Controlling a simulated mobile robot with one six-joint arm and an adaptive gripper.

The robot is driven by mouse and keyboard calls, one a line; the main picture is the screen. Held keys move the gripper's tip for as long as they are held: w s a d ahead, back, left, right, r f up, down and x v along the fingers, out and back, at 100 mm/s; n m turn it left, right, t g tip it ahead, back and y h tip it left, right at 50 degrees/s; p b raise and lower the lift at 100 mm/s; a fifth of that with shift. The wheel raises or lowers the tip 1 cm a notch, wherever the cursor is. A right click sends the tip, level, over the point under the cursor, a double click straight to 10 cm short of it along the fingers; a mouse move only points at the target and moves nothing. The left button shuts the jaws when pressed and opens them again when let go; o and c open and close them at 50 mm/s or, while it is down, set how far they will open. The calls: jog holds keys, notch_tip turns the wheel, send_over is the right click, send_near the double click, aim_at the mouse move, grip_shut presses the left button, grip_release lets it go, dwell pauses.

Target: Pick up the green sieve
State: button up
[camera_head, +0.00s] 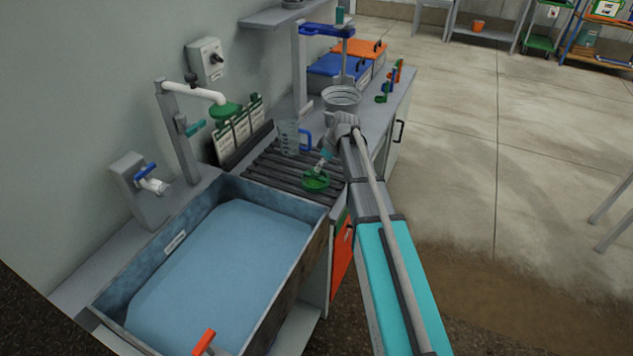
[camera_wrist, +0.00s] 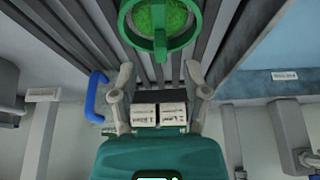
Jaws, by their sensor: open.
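The green sieve (camera_head: 316,181), a round mesh bowl with a green rim, rests on the dark slatted drainboard (camera_head: 278,172) beside the sink. In the wrist view the sieve (camera_wrist: 160,18) is at the top centre, with its short green handle pointing toward my gripper. My gripper (camera_wrist: 160,70) is open. Its two fingers are spread to either side of the line of the handle, with the handle's end near the gap between the fingertips. I see no grip on it. In the head view my gripper (camera_head: 325,157) is just behind the sieve.
A clear jug (camera_head: 289,138) with a blue handle stands close by on the drainboard; its handle (camera_wrist: 95,97) also shows in the wrist view. A grey bucket (camera_head: 341,98) stands behind my gripper. The water-filled sink (camera_head: 318,246) is in front. A tap post (camera_head: 179,135) rises at left.

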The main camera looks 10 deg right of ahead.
aim_at(315, 177)
jog(key=shift+f, duration=0.1)
jog(key=shift+a+b+x, duration=0.2)
jog(key=shift+b+x, duration=2.15)
jog(key=shift+x, duration=0.2)
jog(key=shift+w, duration=0.1)
grip_shut()
